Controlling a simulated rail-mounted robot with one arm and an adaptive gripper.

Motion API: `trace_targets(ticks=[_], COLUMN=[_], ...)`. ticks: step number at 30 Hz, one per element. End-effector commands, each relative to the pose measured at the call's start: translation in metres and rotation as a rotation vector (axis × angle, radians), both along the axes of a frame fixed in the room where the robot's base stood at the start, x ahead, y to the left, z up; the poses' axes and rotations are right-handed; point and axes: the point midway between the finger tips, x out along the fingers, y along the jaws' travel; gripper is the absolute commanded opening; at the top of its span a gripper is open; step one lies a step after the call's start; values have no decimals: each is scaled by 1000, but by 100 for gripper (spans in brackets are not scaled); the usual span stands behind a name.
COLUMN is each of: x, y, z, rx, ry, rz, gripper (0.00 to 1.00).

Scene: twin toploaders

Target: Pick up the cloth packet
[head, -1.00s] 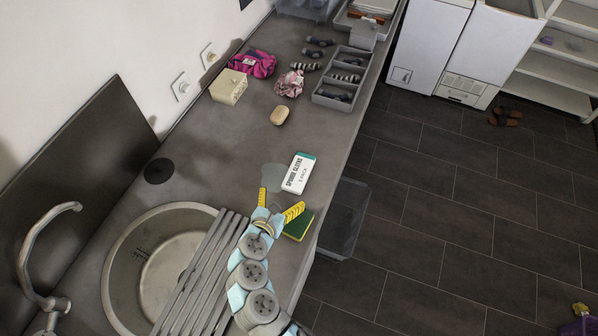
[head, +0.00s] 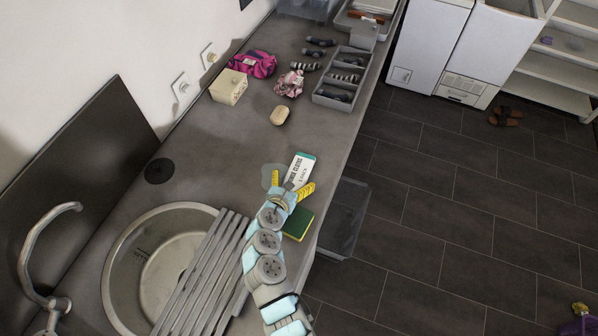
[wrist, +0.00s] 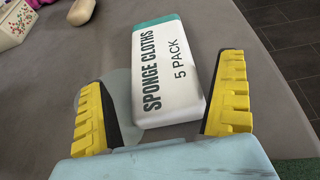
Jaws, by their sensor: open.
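The cloth packet (head: 300,168) is a white block with a green end, lying on the grey worktop. In the wrist view the packet (wrist: 168,75) reads "SPONGE CLOTHS 5 PACK" and lies ahead of and partly between my yellow fingers. My gripper (head: 291,186) is open, with one finger on each side of the packet's near end. In the wrist view my gripper (wrist: 165,115) has a gap to the packet on the left; the right finger is close to its edge, and I cannot tell whether they touch.
A green and yellow sponge (head: 298,224) lies just right of my arm. The sink (head: 120,262) with a slatted rack (head: 205,275) is at the left. A soap bar (head: 279,116) and a grey divided tray (head: 334,103) stand farther back. The worktop's right edge is close.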

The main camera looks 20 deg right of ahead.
Motion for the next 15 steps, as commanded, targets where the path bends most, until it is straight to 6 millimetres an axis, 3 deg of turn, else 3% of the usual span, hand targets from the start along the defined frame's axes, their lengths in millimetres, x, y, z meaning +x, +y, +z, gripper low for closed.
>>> trace_targets(ticks=[6,15], x=[12,16], y=[-14,-17], z=[-9,-10], rx=[0,-1], ry=[2,2], rz=[-3,0], gripper=[100,100])
